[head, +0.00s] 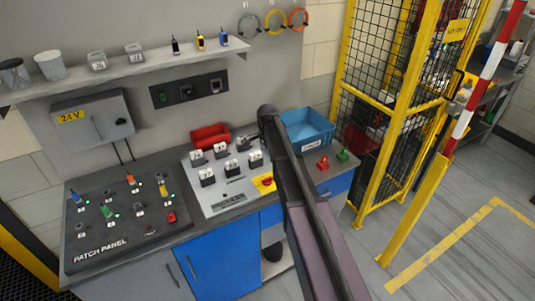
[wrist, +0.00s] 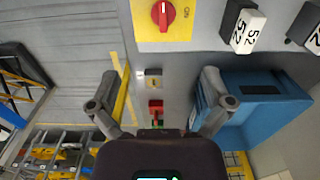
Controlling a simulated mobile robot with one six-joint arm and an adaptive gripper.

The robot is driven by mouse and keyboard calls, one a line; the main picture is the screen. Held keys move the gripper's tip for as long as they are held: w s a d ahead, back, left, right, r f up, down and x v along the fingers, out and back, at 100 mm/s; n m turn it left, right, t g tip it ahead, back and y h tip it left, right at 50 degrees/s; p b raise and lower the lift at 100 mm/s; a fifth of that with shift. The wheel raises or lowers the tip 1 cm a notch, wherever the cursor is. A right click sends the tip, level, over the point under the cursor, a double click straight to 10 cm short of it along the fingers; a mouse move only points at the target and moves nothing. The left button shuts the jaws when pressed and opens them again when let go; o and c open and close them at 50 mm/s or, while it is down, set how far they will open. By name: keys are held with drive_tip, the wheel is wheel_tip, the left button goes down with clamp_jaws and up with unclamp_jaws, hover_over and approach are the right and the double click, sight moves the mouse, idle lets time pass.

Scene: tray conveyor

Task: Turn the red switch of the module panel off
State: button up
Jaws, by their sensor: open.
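The module panel (head: 222,202) is a light grey sloped board with several white-faced modules. The red switch (head: 267,181) sits on a yellow plate at its right front corner, close to my arm in the head view. In the wrist view the red switch (wrist: 163,14) is a round red knob with a raised grip, on the yellow plate (wrist: 146,38) at the top edge. The grip runs up and down the picture. Lettering stands to its right. My gripper (wrist: 158,76) is open and empty, its fingers below the knob in the picture and apart from it. In the head view my arm hides the gripper.
A blue bin (head: 306,128) stands right of the panel, and a red bin (head: 210,135) behind it. A red block (head: 323,162) and a green block (head: 343,156) stand at the counter's right end. The dark patch panel (head: 120,220) lies left. A yellow fence (head: 385,120) stands right.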

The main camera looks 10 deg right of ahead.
drive_tip(key=s+f+n+b, duration=0.4)
drive_tip(key=s+f+b, duration=0.1)
drive_tip(key=s, duration=0.5)
drive_tip(key=s+f+n+b, duration=0.5)
drive_tip(key=s, duration=0.5)
drive_tip(key=s+f+n+b, duration=0.5)
drive_tip(key=s, duration=0.4)
drive_tip(key=shift+s+d+f, duration=0.15)
drive_tip(key=shift+s+f, duration=0.05)
drive_tip(key=shift+s, duration=0.2)
drive_tip(key=shift+s, duration=0.1)
